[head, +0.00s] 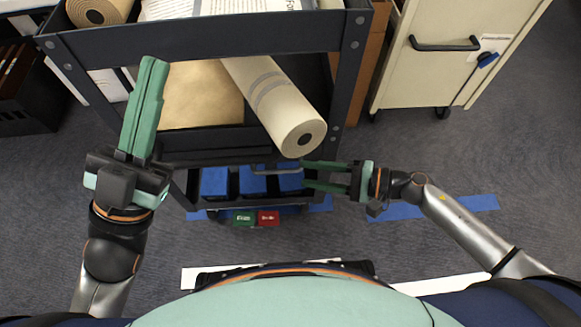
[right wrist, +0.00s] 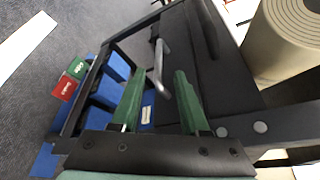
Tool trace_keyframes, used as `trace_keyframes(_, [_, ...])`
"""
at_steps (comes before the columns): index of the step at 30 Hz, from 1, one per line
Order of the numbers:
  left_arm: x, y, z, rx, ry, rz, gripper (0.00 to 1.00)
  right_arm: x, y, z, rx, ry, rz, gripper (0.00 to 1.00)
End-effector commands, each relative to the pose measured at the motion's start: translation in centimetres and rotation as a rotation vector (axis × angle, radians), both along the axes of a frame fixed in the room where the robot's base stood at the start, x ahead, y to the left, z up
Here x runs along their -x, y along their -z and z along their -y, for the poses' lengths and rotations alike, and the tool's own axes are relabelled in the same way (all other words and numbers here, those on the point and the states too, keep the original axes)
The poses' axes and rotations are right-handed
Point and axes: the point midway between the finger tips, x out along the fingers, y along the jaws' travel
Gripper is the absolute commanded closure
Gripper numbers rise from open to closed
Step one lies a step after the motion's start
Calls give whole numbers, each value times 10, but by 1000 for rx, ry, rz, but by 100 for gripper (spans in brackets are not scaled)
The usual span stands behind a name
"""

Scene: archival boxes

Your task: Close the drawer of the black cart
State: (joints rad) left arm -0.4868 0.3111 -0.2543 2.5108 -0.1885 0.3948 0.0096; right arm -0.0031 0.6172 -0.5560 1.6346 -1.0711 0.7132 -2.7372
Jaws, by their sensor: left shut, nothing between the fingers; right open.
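The black cart (head: 190,40) stands ahead, with an upper tray and shelves below. Its drawer's grey bar handle (head: 277,171) shows low on the near side in the head view. In the right wrist view the handle (right wrist: 163,72) lies in front of a dark panel. How far the drawer stands out is hard to tell. My right gripper (head: 305,173) is open at the handle's right end. In the wrist view its fingertips (right wrist: 160,74) lie either side of the handle; contact is unclear. My left gripper (head: 154,62) is shut and empty, over the cart's left side.
A large paper roll (head: 275,103) sticks out from the cart's shelf toward me. Blue boxes (head: 214,182) sit low in the cart, with a green box (head: 243,218) and a red box (head: 268,218) before them. A cream cabinet (head: 415,75) stands right.

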Motion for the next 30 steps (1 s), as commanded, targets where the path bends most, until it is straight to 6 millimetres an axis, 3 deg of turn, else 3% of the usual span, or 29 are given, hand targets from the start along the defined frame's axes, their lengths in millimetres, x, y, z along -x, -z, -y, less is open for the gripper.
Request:
trace_keyframes(3, [0, -3, -1, 2, -1, 1, 100, 7, -4, 18, 1, 1, -1, 55])
trace_keyframes(9, [0, -4, -1, 3, -1, 1, 100, 11, -8, 32, 0, 0, 0, 55])
trace_keyframes(30, [0, -3, -1, 5, -1, -1, 100, 11, -8, 33, 0, 0, 1, 55])
